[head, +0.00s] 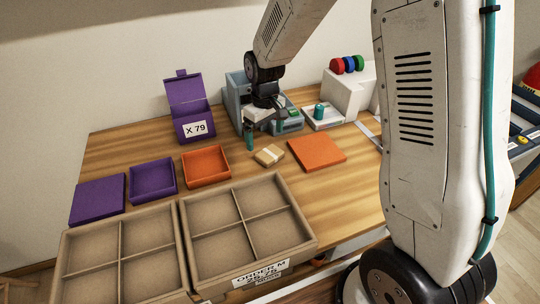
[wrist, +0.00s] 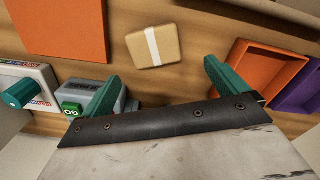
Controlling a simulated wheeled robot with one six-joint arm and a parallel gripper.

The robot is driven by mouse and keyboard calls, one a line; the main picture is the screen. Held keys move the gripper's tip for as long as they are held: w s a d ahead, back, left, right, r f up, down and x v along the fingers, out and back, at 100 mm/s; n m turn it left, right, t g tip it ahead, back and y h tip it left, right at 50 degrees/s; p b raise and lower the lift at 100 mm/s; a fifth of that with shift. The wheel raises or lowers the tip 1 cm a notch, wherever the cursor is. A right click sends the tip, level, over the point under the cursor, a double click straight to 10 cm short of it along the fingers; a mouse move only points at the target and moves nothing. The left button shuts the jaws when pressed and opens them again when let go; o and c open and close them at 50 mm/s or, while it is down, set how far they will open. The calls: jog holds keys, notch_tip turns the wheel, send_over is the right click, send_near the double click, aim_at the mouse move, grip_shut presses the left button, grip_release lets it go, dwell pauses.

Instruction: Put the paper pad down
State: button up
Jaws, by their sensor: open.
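The paper pad appears to be the small tan block with a pale band (head: 269,156). It lies flat on the wooden table between the orange tray and the flat orange square. In the wrist view the pad (wrist: 153,46) lies beyond the fingertips, roughly centred in the gap between them, with nothing touching it. My gripper (head: 268,134) is open and empty, behind the pad in the head view. Its two teal fingers are spread wide in the wrist view (wrist: 162,78).
An orange tray (head: 224,166), purple tray (head: 173,178) and purple square (head: 98,200) lie left; a flat orange square (head: 317,152) lies right. Behind stand a purple box (head: 188,103), a blue-grey machine (head: 236,91) and a white knobbed device (head: 333,120). Divided cardboard trays (head: 250,226) stand in front.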

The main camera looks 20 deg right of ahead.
aim_at(267, 151)
jog(key=f, duration=0.6)
jog(key=shift+w+d+f, duration=0.15)
jog(key=shift+d+f, duration=0.15)
jog(key=shift+f, duration=0.05)
jog(key=c, duration=1.1)
jog(key=shift+r, duration=0.1)
